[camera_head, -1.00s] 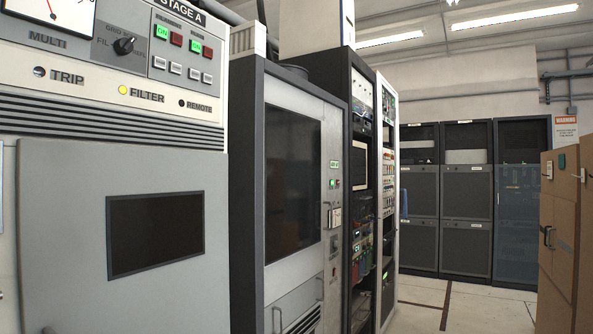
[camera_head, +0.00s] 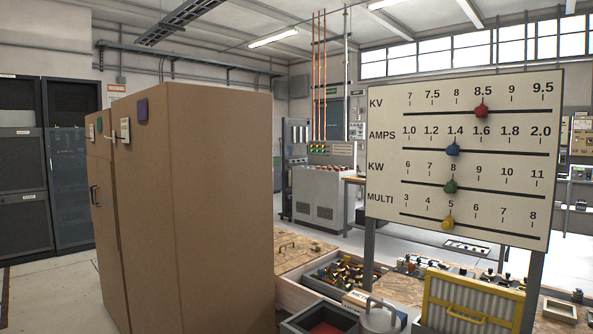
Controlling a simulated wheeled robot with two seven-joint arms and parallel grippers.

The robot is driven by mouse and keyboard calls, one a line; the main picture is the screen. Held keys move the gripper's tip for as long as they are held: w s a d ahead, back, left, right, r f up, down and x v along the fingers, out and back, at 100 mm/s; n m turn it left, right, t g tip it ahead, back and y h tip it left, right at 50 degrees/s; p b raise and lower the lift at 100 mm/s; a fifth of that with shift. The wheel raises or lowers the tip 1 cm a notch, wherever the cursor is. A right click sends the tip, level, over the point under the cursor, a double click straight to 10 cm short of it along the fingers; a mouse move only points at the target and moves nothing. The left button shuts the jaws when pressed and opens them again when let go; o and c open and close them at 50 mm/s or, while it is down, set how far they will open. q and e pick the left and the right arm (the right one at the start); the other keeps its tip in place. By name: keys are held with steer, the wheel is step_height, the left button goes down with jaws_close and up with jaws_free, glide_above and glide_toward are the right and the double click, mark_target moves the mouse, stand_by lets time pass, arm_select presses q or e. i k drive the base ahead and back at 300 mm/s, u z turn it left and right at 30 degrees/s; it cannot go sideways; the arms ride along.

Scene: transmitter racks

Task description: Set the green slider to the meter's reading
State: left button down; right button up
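A white slider board (camera_head: 385,145) on dark posts stands at the right, with rows KV, AMPS, KW and MULTI. The green slider (camera_head: 450,187) sits on the KW row, just left of the 8 mark. The red slider (camera_head: 480,111) is at about 8.5 on KV, the blue slider (camera_head: 452,149) at about 1.4 on AMPS, and the yellow slider (camera_head: 447,224) near 5 on MULTI. No meter shows in the current view. Neither of my grippers is in view.
A tall brown cabinet (camera_head: 215,200) fills the left middle. Below the board are a bin of small parts (camera_head: 290,283), a metal canister (camera_head: 382,317) and a yellow-framed case (camera_head: 470,300). Dark racks (camera_head: 75,165) stand at the far left. Some floor is open behind.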

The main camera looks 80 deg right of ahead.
mark_target(451, 187)
steer(key=z, duration=3.5)
steer(key=k, duration=0.5)
steer(key=u, duration=0.3)
steer(key=i, duration=0.6)
steer(key=z, duration=0.75)
